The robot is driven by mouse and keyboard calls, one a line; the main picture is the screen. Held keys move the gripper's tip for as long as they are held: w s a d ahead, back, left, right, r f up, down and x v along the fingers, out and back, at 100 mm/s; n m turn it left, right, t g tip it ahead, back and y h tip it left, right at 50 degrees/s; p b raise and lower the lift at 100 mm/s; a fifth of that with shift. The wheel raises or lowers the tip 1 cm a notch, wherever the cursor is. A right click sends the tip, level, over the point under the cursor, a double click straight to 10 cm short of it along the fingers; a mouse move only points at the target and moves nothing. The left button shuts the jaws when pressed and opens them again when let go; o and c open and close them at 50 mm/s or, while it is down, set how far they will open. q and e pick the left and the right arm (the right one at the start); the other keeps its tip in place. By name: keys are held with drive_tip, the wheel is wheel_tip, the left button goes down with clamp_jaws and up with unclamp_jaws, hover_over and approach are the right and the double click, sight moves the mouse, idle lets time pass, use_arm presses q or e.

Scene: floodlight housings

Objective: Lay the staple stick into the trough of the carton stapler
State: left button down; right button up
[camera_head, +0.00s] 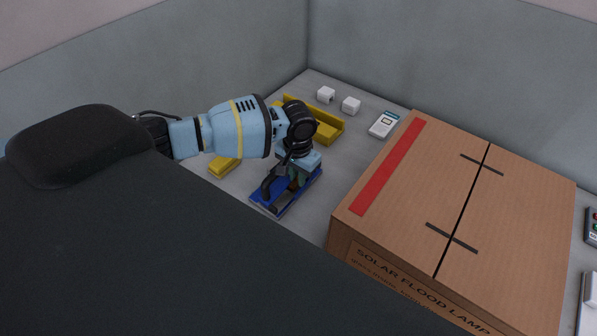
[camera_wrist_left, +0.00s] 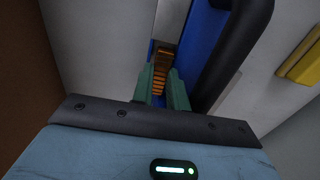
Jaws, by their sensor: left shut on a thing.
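The carton stapler (camera_head: 258,199) is blue with a black handle and lies on the grey table beside the carton. In the left wrist view its blue body (camera_wrist_left: 204,45) and the black handle (camera_wrist_left: 235,45) fill the upper middle. My left gripper (camera_head: 297,180) points down over the stapler; in the left wrist view its green fingers (camera_wrist_left: 164,88) are shut on the ribbed, copper-coloured staple stick (camera_wrist_left: 163,64). The stick lies along the blue body, but I cannot tell whether it touches the trough. In the head view the stick is hard to make out. My right gripper is out of view.
A large brown carton (camera_head: 500,210) with a red stripe stands right of the stapler. Grey walls close the back. Bare table shows between stapler and device.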

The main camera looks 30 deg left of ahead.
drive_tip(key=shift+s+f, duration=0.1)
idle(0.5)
use_arm(q)
drive_tip(key=shift+p, duration=0.3)
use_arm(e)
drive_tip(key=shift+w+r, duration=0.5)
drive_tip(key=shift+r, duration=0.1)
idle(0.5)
use_arm(q)
drive_tip(key=c, duration=1.3)
unclamp_jaws()
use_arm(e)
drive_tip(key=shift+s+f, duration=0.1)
use_arm(q)
drive_tip(key=shift+w+r+p, duration=0.1)
drive_tip(key=shift+r+p, duration=0.25)
drive_tip(key=shift+r, duration=3.15)
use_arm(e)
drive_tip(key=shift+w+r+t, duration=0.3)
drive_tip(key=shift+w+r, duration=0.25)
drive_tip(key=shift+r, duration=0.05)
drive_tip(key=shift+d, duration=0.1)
